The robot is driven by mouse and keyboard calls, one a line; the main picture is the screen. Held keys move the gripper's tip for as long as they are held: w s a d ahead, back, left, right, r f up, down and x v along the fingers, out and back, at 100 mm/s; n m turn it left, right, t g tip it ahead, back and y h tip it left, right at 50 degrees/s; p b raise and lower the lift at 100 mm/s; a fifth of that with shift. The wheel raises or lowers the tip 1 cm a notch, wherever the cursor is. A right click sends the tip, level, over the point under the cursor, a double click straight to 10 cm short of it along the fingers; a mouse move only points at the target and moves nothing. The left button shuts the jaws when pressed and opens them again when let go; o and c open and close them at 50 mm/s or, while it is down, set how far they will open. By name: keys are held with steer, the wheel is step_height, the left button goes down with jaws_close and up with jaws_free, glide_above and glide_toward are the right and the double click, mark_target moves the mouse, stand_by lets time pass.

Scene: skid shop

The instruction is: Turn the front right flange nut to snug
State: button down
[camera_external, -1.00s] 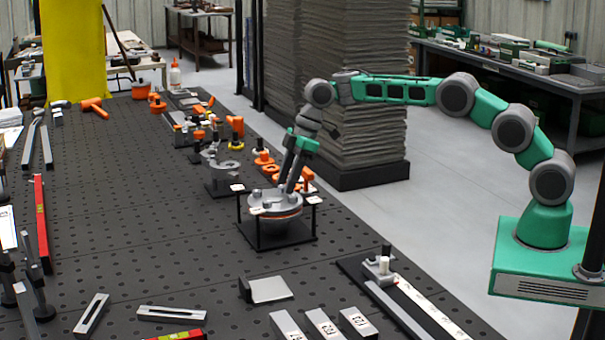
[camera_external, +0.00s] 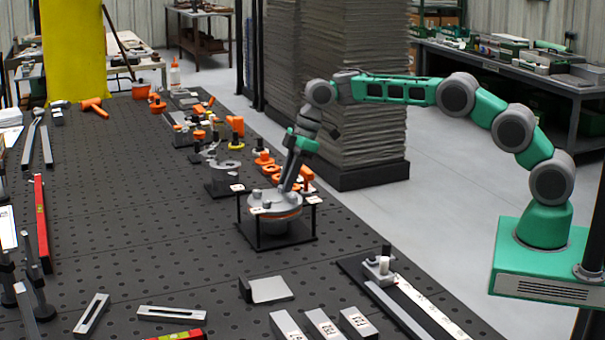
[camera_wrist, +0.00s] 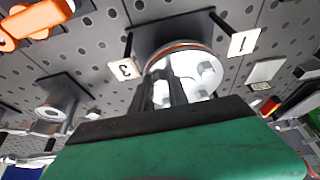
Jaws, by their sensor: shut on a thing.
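The round grey flange (camera_external: 262,209) with an orange-red gasket line sits in a black stand on the perforated table. In the wrist view the flange (camera_wrist: 184,58) shows its pale top face and several raised nuts, one of them a flange nut (camera_wrist: 206,69) right of the fingers. My gripper (camera_external: 285,187) points down, tilted, onto the flange's top at its right side. In the wrist view my gripper (camera_wrist: 168,92) is shut on a nut at the flange face. Its dark fingers and body hide most of that nut.
White number tags, 3 (camera_wrist: 124,69) and 1 (camera_wrist: 244,41), stand on the stand's corners close to the fingers. Orange parts (camera_external: 265,160) and a grey fixture (camera_external: 222,175) stand behind. A grey angled plate (camera_external: 268,289) lies in front. The table's left middle is clear.

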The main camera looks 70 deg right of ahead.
steer(key=shift+a+f+m+b, duration=0.15)
steer(key=shift+m+b, duration=0.25)
steer(key=shift+b, duration=0.25)
steer(key=shift+s+f+m+t+b, duration=0.1)
steer(key=shift+m+t+b, duration=0.2)
steer(key=shift+m+b, duration=0.35)
steer(key=m+h+b, duration=0.1)
steer(key=m+b, duration=0.2)
steer(key=shift+s+a+t+h, duration=0.1)
steer(key=shift+a+t+h, duration=0.2)
steer(key=shift+h, duration=0.1)
steer(key=m, duration=0.1)
steer(key=m+h, duration=0.1)
steer(key=m, duration=0.1)
steer(key=shift+a+r+m, duration=0.15)
steer(key=shift+r+m, duration=0.1)
steer(key=shift+r, duration=0.05)
steer(key=shift+a+m+h+p, duration=0.15)
steer(key=shift+m+h+p, duration=0.7)
steer(key=shift+m, duration=0.75)
steer(key=c, duration=1.3)
jaws_free()
steer(key=p+v, duration=0.3)
steer(key=v, duration=0.5)
